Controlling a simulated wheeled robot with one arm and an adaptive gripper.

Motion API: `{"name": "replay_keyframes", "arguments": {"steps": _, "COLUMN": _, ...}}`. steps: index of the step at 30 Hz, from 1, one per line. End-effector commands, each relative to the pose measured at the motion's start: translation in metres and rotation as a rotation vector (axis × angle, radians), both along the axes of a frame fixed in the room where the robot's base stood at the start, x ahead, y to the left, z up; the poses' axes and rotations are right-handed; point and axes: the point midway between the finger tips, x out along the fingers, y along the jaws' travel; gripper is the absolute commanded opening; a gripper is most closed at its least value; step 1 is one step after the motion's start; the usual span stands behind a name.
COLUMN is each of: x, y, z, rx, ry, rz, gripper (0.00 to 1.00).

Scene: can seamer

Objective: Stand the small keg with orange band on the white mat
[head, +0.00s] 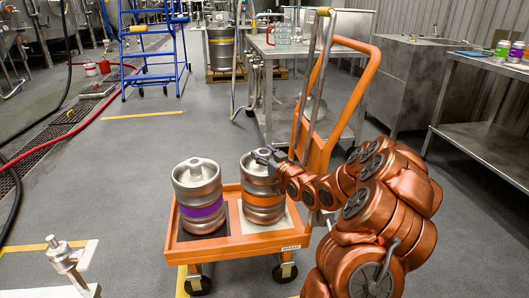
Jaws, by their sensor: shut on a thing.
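The small keg with orange band (262,200) stands upright on the right side of an orange cart (262,244). The white mat (285,224) shows under and around the keg's base, so the keg appears to be on it; the exact contact is hard to see. My gripper (262,155) is at the top right of this keg, shut on it near the rim. My arm comes in from the right, and the fingertips are small and partly hidden against the keg's top.
A keg with a purple band (200,208) stands on a dark mat (203,238) close to the left. The cart's tall orange handle (345,95) rises behind my arm. A steel table (305,52) stands behind, and a metal fixture (68,262) is at front left.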

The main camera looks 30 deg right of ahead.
Motion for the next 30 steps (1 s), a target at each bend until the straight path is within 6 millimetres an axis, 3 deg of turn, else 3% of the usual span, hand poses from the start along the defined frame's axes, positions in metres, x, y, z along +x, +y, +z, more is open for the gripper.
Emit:
{"name": "replay_keyframes", "arguments": {"steps": 3, "x": -0.0012, "y": -0.0039, "z": -0.0102, "rx": 0.0, "ry": -0.006, "rz": -0.006, "gripper": 0.0}}
{"name": "replay_keyframes", "arguments": {"steps": 15, "x": -0.0024, "y": -0.0066, "z": -0.0114, "rx": -0.001, "ry": -0.005, "rz": -0.01, "gripper": 0.0}}
{"name": "replay_keyframes", "arguments": {"steps": 16, "x": -0.0024, "y": -0.0065, "z": -0.0128, "rx": 0.0, "ry": -0.004, "rz": -0.01, "gripper": 0.57}}
{"name": "replay_keyframes", "arguments": {"steps": 23, "x": -0.0026, "y": -0.0066, "z": -0.0131, "rx": 0.0, "ry": -0.002, "rz": -0.01, "gripper": 0.81}}
{"name": "replay_keyframes", "arguments": {"steps": 30, "x": -0.0026, "y": -0.0065, "z": -0.0136, "rx": 0.001, "ry": -0.001, "rz": -0.01, "gripper": 0.81}}
